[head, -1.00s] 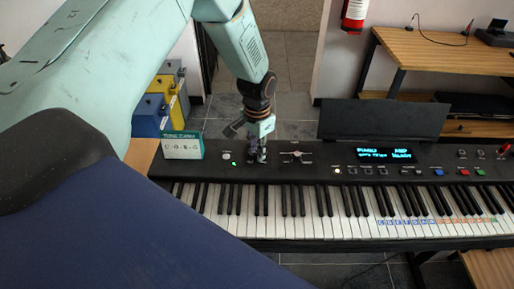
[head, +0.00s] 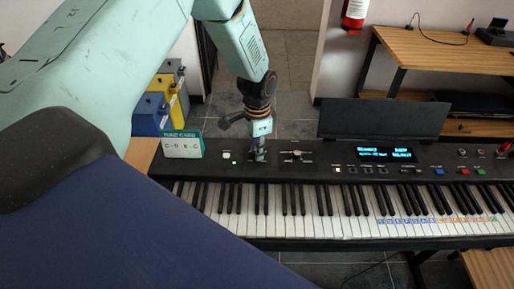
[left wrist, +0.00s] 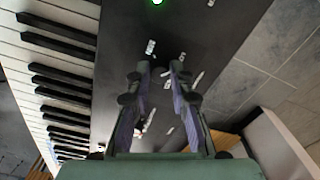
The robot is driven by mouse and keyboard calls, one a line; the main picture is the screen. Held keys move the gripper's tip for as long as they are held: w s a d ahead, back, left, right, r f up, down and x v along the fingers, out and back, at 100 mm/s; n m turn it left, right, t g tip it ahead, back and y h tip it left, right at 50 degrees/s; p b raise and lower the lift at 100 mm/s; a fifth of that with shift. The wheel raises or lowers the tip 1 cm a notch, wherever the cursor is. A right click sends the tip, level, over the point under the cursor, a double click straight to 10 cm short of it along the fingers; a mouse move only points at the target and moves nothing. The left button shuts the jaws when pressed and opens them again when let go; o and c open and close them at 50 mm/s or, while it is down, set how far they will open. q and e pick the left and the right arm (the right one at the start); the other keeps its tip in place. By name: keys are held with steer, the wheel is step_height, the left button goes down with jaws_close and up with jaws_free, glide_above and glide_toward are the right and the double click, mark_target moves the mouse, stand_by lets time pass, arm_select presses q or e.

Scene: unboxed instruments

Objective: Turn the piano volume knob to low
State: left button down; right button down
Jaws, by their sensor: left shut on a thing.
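The black electric piano (head: 312,174) stands across the middle of the head view, with a blue-lit display (head: 386,154) on its panel. My left gripper (head: 258,156) reaches down to the left part of the panel. It is shut on the volume knob, which its fingers mostly hide. In the left wrist view, the left gripper's fingers (left wrist: 158,74) point at the dark panel (left wrist: 135,30), with a narrow dark gap between them and small white marks around the tips. The knob's pointer cannot be made out. My right gripper is not in view.
A slider control (head: 296,157) sits just right of the gripper. A wooden shelf (head: 440,50) and a red extinguisher (head: 355,14) are behind. The keys (head: 330,225) lie in front.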

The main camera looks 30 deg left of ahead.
arm_select(q)
steer(key=shift+w+r, duration=0.1)
steer(key=shift+w, duration=0.05)
steer(key=c, duration=1.2)
jaws_free()
step_height(320, 180, up, 12)
steer(key=shift+f, duration=0.1)
